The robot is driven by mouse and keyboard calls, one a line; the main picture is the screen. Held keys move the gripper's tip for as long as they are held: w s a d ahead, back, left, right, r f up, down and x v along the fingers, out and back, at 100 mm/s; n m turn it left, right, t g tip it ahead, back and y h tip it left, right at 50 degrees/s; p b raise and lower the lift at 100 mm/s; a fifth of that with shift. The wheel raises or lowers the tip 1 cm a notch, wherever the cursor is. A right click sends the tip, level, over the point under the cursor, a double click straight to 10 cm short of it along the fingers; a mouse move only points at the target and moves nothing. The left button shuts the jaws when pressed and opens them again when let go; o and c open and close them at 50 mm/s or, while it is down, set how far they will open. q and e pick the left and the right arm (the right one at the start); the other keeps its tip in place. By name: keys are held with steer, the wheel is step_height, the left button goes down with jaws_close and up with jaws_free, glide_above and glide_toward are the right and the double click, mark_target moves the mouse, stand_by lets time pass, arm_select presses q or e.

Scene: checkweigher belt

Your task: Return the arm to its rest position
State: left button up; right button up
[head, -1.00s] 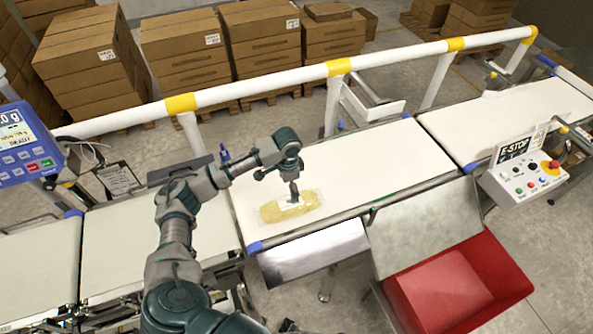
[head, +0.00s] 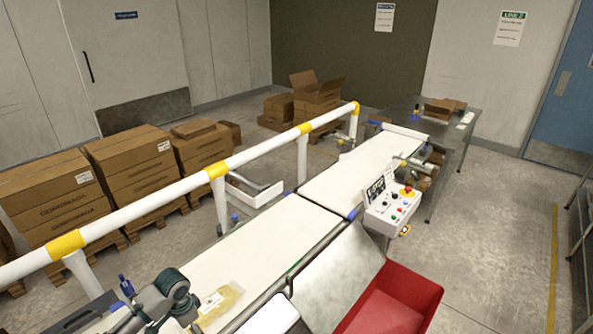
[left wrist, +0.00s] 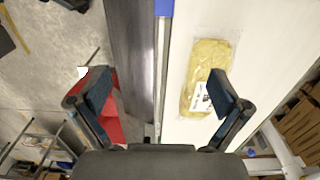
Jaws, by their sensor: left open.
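My left arm (head: 160,300) shows at the bottom left of the head view, over the near end of the white belt; its fingertips are hard to make out there. In the left wrist view my left gripper (left wrist: 158,92) is open, its two fingers wide apart with nothing between them. A clear bag of yellow contents with a white label (left wrist: 205,80) lies flat on the belt, beside and partly behind the right finger. The bag also shows in the head view (head: 222,300), just right of my arm. My right gripper is not in view.
A white rail with yellow bands (head: 217,170) runs along the belt's far side. A red bin (head: 395,300) and a sloped metal plate (head: 335,270) stand on the near side. A control box (head: 393,208) stands beside the belt. Stacked cartons (head: 55,195) are behind the rail.

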arm_select(q)
steer(key=s+d+f+n+t+h, duration=0.2)
steer(key=s+d+f+t+h, duration=0.1)
steer(key=s+d+f, duration=1.2)
steer(key=s+a+r+n+y, duration=0.1)
steer(key=s+a+n+y, duration=0.4)
steer(key=s, duration=0.7)
steer(key=s+a+f+m+g+h, duration=0.1)
steer(key=s+f+h, duration=0.15)
steer(key=f, duration=2.55)
steer(key=s+a+f+g, duration=0.1)
steer(key=s+a+f, duration=0.2)
steer(key=s+f, duration=1.1)
steer(key=s, duration=0.3)
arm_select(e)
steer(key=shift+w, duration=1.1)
